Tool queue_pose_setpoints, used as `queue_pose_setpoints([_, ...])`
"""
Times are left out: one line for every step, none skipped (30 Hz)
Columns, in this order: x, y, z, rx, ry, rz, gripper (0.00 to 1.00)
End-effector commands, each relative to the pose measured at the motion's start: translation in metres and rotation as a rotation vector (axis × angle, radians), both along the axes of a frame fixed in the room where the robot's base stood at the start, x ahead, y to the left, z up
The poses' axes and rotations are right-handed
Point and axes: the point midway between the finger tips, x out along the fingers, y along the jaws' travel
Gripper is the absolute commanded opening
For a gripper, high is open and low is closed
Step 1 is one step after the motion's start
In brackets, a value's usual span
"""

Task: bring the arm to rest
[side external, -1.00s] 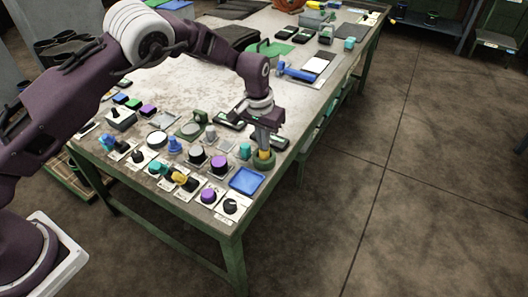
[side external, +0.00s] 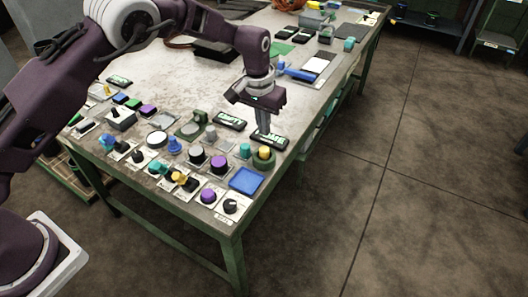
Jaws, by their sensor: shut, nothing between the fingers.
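My gripper (side external: 264,128) is shut and empty. It hangs pointing down above the right part of the workbench (side external: 205,85), over a dark device with a green-lit display (side external: 268,140). I cannot tell whether the fingertips touch that device. A yellow piece (side external: 264,152) sits in a dark green round holder (side external: 264,160) just in front of the gripper, apart from it.
Several knobs and coloured pieces on plates crowd the front, including a purple knob (side external: 219,162) and a blue square tray (side external: 246,180). A blue tool (side external: 300,74) lies behind the gripper. The bench middle is mostly bare.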

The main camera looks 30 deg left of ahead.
Motion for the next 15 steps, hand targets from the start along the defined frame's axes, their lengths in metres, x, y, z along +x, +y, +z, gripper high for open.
queue_pose_setpoints([0.0004,0.0001,0.0048,0.000,-0.002,0.000,0.00])
queue_pose_setpoints([0.0004,0.0002,0.0070,0.000,-0.002,0.000,0.00])
queue_pose_setpoints([0.0001,0.0003,0.0095,0.001,-0.001,0.000,0.00])
queue_pose_setpoints([0.0000,0.0004,0.0108,0.001,0.000,0.000,0.00])
queue_pose_setpoints([-0.0001,0.0004,0.0118,0.001,0.000,-0.001,0.00])
queue_pose_setpoints([-0.0001,0.0004,0.0126,0.001,0.000,-0.001,0.00])
queue_pose_setpoints([-0.0001,0.0005,0.0127,0.001,0.000,-0.001,0.00])
queue_pose_setpoints([-0.0001,0.0005,0.0128,0.001,0.000,-0.001,0.00])
queue_pose_setpoints([-0.0001,0.0005,0.0126,0.001,0.000,-0.001,0.00])
queue_pose_setpoints([-0.0001,0.0005,0.0126,0.001,0.000,-0.001,0.00])
queue_pose_setpoints([-0.0001,0.0004,0.0126,0.001,0.000,-0.001,0.00])
queue_pose_setpoints([-0.0001,0.0004,0.0125,0.001,0.000,-0.001,0.00])
queue_pose_setpoints([-0.0001,0.0004,0.0125,0.001,0.000,0.000,0.00])
queue_pose_setpoints([-0.0001,0.0004,0.0125,0.001,0.000,0.000,0.00])
queue_pose_setpoints([-0.0002,0.0004,0.0124,0.001,0.000,0.000,0.00])
